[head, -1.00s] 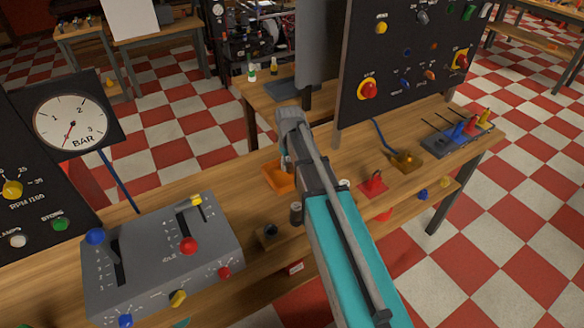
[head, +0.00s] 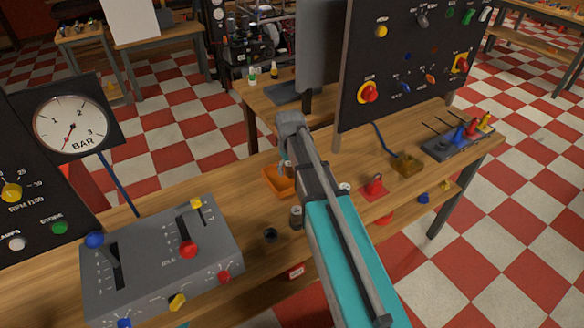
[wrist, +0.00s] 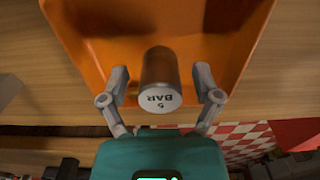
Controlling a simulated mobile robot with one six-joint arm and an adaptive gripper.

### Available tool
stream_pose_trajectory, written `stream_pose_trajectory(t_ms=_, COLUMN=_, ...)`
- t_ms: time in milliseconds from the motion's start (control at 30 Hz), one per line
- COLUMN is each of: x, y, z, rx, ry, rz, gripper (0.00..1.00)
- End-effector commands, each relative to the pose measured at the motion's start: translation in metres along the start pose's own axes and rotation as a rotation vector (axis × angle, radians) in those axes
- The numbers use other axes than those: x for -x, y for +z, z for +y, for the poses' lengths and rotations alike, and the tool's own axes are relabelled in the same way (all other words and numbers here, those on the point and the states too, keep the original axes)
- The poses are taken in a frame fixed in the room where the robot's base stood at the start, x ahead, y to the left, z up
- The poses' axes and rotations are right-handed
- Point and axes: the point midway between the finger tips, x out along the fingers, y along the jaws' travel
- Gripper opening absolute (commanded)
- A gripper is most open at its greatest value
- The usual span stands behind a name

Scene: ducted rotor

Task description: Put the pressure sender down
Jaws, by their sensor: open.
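The pressure sender is a dark metallic cylinder (wrist: 159,75) with a pale end marked BAR, seen in the wrist view. It is at the orange tray (wrist: 230,40), end face towards the camera; whether it rests on the tray floor is hard to tell. My gripper (wrist: 161,72) is open, one finger on each side of the sender, with visible gaps. In the head view, my gripper is over the orange tray (head: 272,184) on the bench, and my arm hides part of the tray.
A grey lever console (head: 150,262) and a BAR gauge (head: 72,124) stand at left. A small dark cup (head: 270,235) and a grey canister (head: 296,216) are near my arm. A red part (head: 374,187) and brass block (head: 406,163) lie right, below a black panel (head: 410,60).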

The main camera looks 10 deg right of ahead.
Motion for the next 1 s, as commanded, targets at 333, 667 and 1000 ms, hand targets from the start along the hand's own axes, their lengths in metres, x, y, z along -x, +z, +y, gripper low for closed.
stream_pose_trajectory(t_ms=333, x=0.007, y=0.000, z=0.000, rx=0.000, ry=0.000, rz=0.000, gripper=0.81)
stream_pose_trajectory(t_ms=667, x=0.031, y=0.000, z=0.000, rx=-0.001, ry=0.000, rz=0.000, gripper=0.81)
stream_pose_trajectory(t_ms=1000, x=0.060, y=0.000, z=0.001, rx=-0.001, ry=0.000, rz=0.000, gripper=0.81)
